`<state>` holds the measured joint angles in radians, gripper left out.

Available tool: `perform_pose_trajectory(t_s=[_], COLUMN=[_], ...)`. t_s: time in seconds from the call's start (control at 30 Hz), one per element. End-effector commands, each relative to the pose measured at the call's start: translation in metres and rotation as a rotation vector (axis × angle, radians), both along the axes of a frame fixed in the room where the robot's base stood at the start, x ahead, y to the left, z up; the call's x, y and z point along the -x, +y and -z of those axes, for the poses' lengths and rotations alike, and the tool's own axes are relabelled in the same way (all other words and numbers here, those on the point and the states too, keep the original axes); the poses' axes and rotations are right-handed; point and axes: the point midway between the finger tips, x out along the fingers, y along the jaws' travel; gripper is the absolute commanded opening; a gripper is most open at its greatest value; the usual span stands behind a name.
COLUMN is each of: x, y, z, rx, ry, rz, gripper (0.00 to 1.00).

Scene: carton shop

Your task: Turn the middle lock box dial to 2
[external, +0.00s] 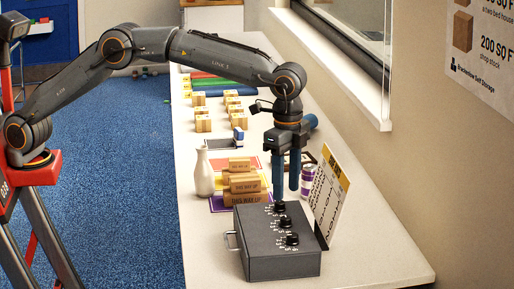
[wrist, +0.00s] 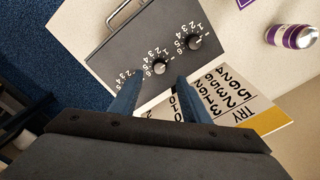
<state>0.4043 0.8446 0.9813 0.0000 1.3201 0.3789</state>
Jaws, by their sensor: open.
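The dark grey lock box (external: 282,267) sits at the near end of the white table, with three black dials in a row on its top. The middle dial (external: 285,222) shows in the wrist view (wrist: 159,67), ringed by white numbers; its pointer is too small to read. Another dial (wrist: 195,42) lies up and to the right there. The third dial is hidden behind the left finger, with only some of its numbers showing. My gripper (external: 286,192) is open and empty, fingers pointing down above the dials. In the wrist view its fingertips (wrist: 160,81) lie either side of the middle dial, apparently above it.
A number card headed TRY (wrist: 225,100) leans beside the box, close to one finger. A purple and white can (external: 308,181) stands behind it. Stacked cartons (external: 244,183) and a white bottle (external: 204,172) stand behind the box. The table front is clear.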

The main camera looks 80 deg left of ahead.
Motion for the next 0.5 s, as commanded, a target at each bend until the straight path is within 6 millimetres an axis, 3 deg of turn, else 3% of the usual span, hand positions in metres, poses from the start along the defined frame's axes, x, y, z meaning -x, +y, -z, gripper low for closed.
perform_pose_trajectory(t_s=[0.17, 0.5], x=[-0.001, -0.001], y=[-0.003, -0.002], z=[0.014, 0.063], rx=[0.001, 0.001], ry=[-0.002, -0.003], rz=[0.003, 0.002], gripper=[0.43, 0.43])
